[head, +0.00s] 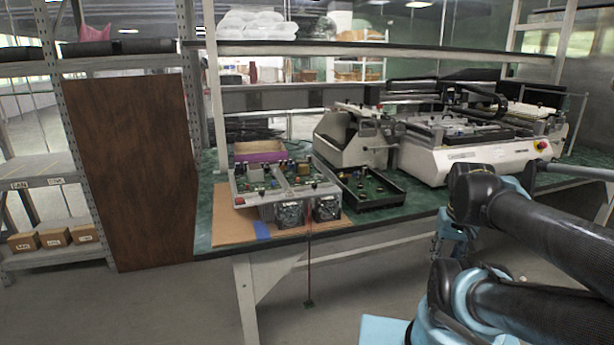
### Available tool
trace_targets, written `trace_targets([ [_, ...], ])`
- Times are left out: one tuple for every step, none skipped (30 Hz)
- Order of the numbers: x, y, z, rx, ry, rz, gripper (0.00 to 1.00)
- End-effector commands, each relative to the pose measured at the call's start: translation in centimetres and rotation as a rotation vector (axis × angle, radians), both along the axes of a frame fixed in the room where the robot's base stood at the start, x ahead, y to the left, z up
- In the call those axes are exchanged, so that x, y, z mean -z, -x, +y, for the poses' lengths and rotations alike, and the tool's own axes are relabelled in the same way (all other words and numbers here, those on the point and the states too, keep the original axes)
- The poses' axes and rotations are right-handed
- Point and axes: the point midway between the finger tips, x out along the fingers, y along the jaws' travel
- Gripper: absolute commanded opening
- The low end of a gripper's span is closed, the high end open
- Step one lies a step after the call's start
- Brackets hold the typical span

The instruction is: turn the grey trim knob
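An open electronics unit (284,183) with circuit boards and several small coloured parts sits near the front edge of the green bench. The grey trim knob is too small to pick out for sure; I cannot tell which small part it is. My arm comes in from the lower right. What looks like my gripper (455,238) hangs below its dark joint, in front of the bench and to the right of the electronics unit, apart from it. Its fingers are not clear, so I cannot tell whether it is open or shut.
A dark tray with a circuit board (371,190) stands right of the unit. A purple-edged box (259,152) is behind it. White machines (468,154) fill the bench's right. A brown panel (133,170) and shelves (42,172) stand left. The floor before the bench is clear.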

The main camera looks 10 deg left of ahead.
Motion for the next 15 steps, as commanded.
trace_targets([
  [-0.3, 0.2, 0.1, 0.004, -0.003, 0.0, 0.33],
  [-0.7, -0.1, 0.3, 0.009, -0.005, 0.002, 0.33],
  [-1.4, -0.5, 0.5, 0.018, -0.008, 0.005, 0.33],
  [-2.1, -1.0, 0.7, 0.028, -0.012, 0.007, 0.33],
  [-2.8, -1.5, 1.0, 0.039, -0.016, 0.011, 0.33],
  [-3.9, -2.3, 1.4, 0.056, -0.023, 0.016, 0.33],
  [-4.8, -2.9, 1.7, 0.069, -0.027, 0.02, 0.33],
  [-5.7, -3.5, 2.1, 0.084, -0.032, 0.024, 0.33],
  [-6.9, -4.3, 2.7, 0.105, -0.038, 0.031, 0.33],
  [-7.7, -5.0, 3.1, 0.121, -0.043, 0.035, 0.33],
  [-8.6, -5.6, 3.6, 0.137, -0.047, 0.039, 0.33],
  [-9.7, -6.5, 4.3, 0.157, -0.053, 0.045, 0.33],
  [-10.5, -7.1, 4.8, 0.173, -0.057, 0.05, 0.33],
  [-11.3, -7.8, 5.3, 0.188, -0.06, 0.054, 0.33],
  [-12.4, -8.6, 6.1, 0.211, -0.065, 0.061, 0.33],
])
